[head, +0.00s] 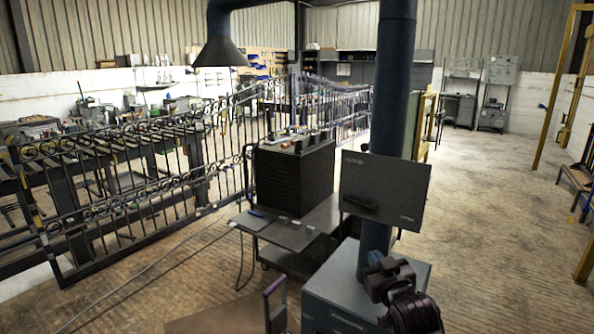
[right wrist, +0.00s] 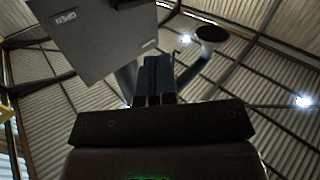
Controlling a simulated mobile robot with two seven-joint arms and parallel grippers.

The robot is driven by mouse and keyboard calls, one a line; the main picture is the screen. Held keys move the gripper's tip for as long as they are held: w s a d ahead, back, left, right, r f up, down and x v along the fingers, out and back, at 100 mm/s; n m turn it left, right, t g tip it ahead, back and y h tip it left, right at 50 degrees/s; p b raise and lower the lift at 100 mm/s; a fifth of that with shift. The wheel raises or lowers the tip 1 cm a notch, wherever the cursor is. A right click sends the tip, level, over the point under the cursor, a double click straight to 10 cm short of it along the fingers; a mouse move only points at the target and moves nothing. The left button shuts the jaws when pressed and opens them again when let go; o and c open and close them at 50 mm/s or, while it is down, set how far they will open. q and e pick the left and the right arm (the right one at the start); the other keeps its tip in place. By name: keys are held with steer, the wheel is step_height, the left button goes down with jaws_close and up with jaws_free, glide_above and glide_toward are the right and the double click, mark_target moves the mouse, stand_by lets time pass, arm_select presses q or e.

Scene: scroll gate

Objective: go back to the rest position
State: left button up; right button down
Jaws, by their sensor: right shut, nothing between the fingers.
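My right gripper (head: 376,260) is low at the right of centre in the head view, just in front of the blue-grey pipe. It is dark and small there. In the right wrist view its two fingers (right wrist: 155,66) point up, side by side and shut, with nothing between them. The wrist camera looks up at the ribbed roof. The scroll gate (head: 150,165), of black iron bars with curled scrolls, stands at the left of the head view, apart from my right gripper. My left gripper is not in view.
A blue-grey pipe (head: 395,90) rises from a grey cabinet (head: 345,285), with a grey panel (head: 385,190) beside it. A black ribbed box (head: 292,178) stands on a dark cart (head: 290,235). A hood (head: 220,52) hangs at upper left. The floor at right (head: 490,220) is largely clear.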

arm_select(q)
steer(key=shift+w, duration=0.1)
arm_select(e)
steer(key=s+d+f+m+g+h, duration=0.1)
steer(key=s+d+f+g, duration=0.2)
steer(key=s+f, duration=1)
steer(key=s+d+f+m+g+h, duration=0.1)
steer(key=s+d+f+g+h, duration=0.1)
steer(key=s+d+f, duration=0.5)
steer(key=s+f+g, duration=0.1)
steer(key=s+f, duration=0.5)
steer(key=s, duration=0.7)
steer(key=shift+s+m, duration=0.2)
steer(key=shift+m, duration=0.1)
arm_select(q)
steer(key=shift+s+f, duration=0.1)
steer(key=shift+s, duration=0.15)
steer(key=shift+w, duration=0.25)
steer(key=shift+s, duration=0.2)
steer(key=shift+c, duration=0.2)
